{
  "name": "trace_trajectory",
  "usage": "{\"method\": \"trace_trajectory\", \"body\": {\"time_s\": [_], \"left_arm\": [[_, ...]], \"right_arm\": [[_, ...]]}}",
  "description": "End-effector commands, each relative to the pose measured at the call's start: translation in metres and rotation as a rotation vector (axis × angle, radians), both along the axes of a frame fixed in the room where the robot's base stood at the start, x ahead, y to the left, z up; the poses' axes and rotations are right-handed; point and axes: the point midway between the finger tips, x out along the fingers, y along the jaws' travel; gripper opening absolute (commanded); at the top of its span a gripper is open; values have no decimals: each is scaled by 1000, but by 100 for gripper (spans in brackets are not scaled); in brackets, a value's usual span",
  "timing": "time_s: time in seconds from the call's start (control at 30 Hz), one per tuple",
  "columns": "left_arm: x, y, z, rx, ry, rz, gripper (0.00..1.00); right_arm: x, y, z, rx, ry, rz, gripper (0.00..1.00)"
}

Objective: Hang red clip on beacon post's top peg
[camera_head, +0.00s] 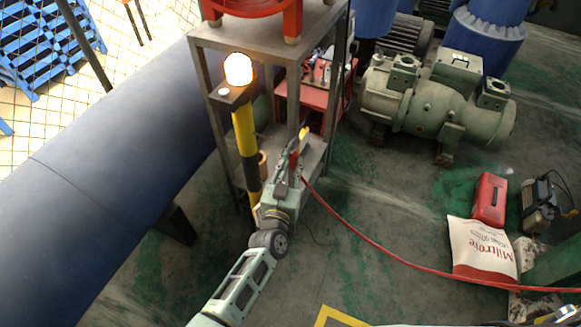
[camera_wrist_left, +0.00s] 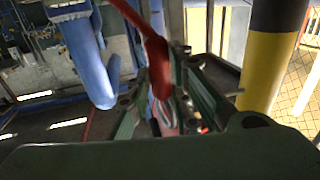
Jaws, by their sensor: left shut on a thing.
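The red clip (camera_wrist_left: 158,68) is held between the fingers of my left gripper (camera_head: 297,152), which is shut on it. A red cable leads from the clip. In the head view the red clip (camera_head: 293,160) is small and partly covered by the gripper, with a yellow piece just above it. The yellow-and-black beacon post (camera_head: 246,140) stands left of the gripper, apart from it, with a lit lamp (camera_head: 238,68) on top. In the left wrist view the beacon post (camera_wrist_left: 268,62) rises at the right. I cannot make out its top peg clearly. My right gripper is not identifiable.
A large blue pipe (camera_head: 105,170) lies left. The red cable (camera_head: 385,252) crosses the floor rightward, past a white sack (camera_head: 482,250) and a red box (camera_head: 489,198).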

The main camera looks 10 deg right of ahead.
Motion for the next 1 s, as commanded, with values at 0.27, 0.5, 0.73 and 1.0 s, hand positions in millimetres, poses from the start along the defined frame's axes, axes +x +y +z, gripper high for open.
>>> {"method": "trace_trajectory", "body": {"time_s": [0.27,0.5,0.73,1.0], "left_arm": [[9,15,-1,1,-1,0,0],[16,27,-2,2,-2,0,0],[24,38,-3,2,-2,0,0],[33,52,-5,2,-2,1,0]], "right_arm": [[0,0,0,0,0,0,0],[0,0,0,0,0,0,0],[0,0,0,0,0,0,0],[0,0,0,0,0,0,0]]}}
